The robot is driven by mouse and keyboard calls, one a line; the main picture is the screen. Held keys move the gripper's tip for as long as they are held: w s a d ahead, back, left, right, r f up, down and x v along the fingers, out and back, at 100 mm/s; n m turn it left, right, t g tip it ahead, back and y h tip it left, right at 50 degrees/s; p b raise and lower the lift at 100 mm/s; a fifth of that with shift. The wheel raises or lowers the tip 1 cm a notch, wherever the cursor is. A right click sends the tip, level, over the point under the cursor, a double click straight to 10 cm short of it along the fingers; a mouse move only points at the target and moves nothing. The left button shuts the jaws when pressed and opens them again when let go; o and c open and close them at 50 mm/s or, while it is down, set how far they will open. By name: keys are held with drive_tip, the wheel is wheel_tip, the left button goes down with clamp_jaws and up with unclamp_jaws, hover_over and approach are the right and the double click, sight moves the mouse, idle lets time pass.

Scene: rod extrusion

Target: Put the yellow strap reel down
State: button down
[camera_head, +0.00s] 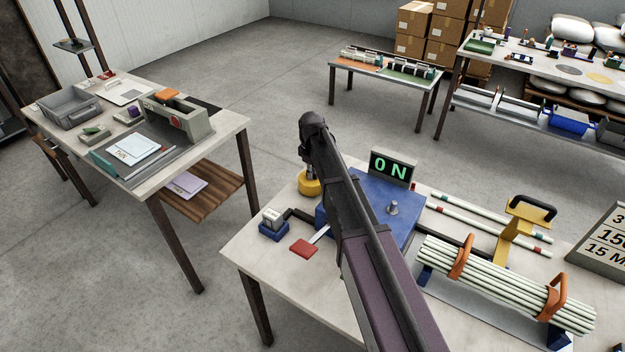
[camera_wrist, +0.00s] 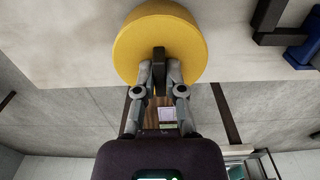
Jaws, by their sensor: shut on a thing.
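The yellow strap reel (camera_head: 308,186) is a thick round disc at the far left edge of the near table (camera_head: 262,251), left of the blue block. In the wrist view the reel (camera_wrist: 190,32) fills the top middle, with a dark post at its centre. My gripper (camera_wrist: 160,68) is shut on this post, with a grey finger on each side. In the head view my gripper (camera_head: 312,173) is above the reel, partly hidden behind my arm. Whether the reel touches the tabletop or hangs just above it, I cannot tell.
Beside the reel are a blue block (camera_head: 400,215) with an ON sign (camera_head: 391,168), a small blue holder (camera_head: 273,229) and a red pad (camera_head: 303,248). A left table (camera_head: 225,128) stands apart.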

drive_tip(key=shift+f+b, duration=0.35)
drive_tip(key=shift+f, duration=0.3)
drive_tip(key=shift+f, duration=0.1)
drive_tip(key=c, duration=0.7)
unclamp_jaws()
wheel_tip(320, 180, up, 12)
drive_tip(key=p, duration=1.2)
drive_tip(key=shift+r, duration=0.2)
drive_tip(key=shift+s, duration=0.1)
drive_tip(key=s+d+m, duration=0.1)
drive_tip(key=s+d, duration=0.2)
drive_tip(key=s, duration=0.1)
drive_tip(key=s+d+m, duration=0.2)
drive_tip(key=s+d, duration=0.1)
drive_tip(key=s, duration=0.1)
drive_tip(key=s+d+m, duration=0.2)
drive_tip(key=s+d, duration=0.1)
drive_tip(key=s, duration=0.1)
drive_tip(key=shift+s+d, duration=0.1)
drive_tip(key=shift+s, duration=0.15)
drive_tip(key=s+d+m, duration=0.2)
drive_tip(key=s, duration=0.2)
drive_tip(key=s+d+m, duration=0.2)
drive_tip(key=s, duration=0.2)
drive_tip(key=s+d+m, duration=0.2)
drive_tip(key=s+d, duration=0.1)
drive_tip(key=s, duration=0.2)
